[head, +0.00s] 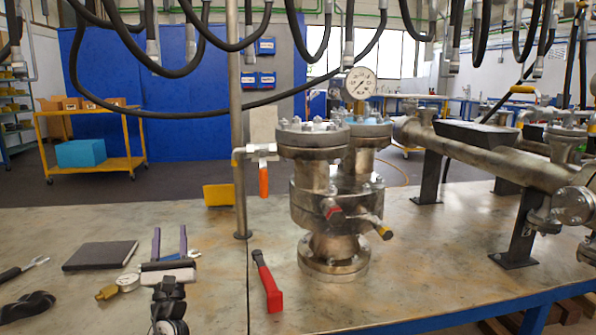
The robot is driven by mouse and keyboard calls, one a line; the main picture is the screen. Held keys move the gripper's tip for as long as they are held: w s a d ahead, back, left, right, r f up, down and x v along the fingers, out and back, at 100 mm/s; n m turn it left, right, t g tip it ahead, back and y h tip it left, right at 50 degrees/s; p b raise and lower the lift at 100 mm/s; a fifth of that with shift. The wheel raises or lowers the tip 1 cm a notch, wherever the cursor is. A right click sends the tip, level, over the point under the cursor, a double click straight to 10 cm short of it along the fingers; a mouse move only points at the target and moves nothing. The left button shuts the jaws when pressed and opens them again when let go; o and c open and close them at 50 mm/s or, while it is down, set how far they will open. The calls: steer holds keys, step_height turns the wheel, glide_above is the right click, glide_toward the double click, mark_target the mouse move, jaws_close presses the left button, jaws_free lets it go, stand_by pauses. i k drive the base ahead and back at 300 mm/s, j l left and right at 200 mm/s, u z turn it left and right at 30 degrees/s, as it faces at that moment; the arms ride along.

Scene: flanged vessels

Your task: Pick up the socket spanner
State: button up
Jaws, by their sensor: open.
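My gripper (169,232) is open and empty at the front left of the bench, with its two purple fingers apart and pointing away from me. A small shiny metal tool end (194,254) shows just right of the right finger; the gripper hides the rest, so I cannot tell if it is the socket spanner. A tool with a dark handle and a forked metal end (26,268) lies at the far left. A red-handled tool (267,283) lies on the bench right of my gripper. I cannot tell for sure which is the socket spanner.
A dark flat book or pad (100,255) and a brass-fitted gauge (126,283) lie left of the gripper. An upright metal post (237,150) and a flanged vessel (331,200) stand to the right. Black hoses (200,110) hang overhead. Bare bench lies between post and vessel.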

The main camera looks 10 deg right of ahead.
mark_target(274, 297)
steer(key=i+l+z, duration=0.1)
steer(key=i+z, duration=0.15)
steer(key=z, duration=0.25)
steer(key=i+z, duration=0.3)
steer(key=z, duration=0.15)
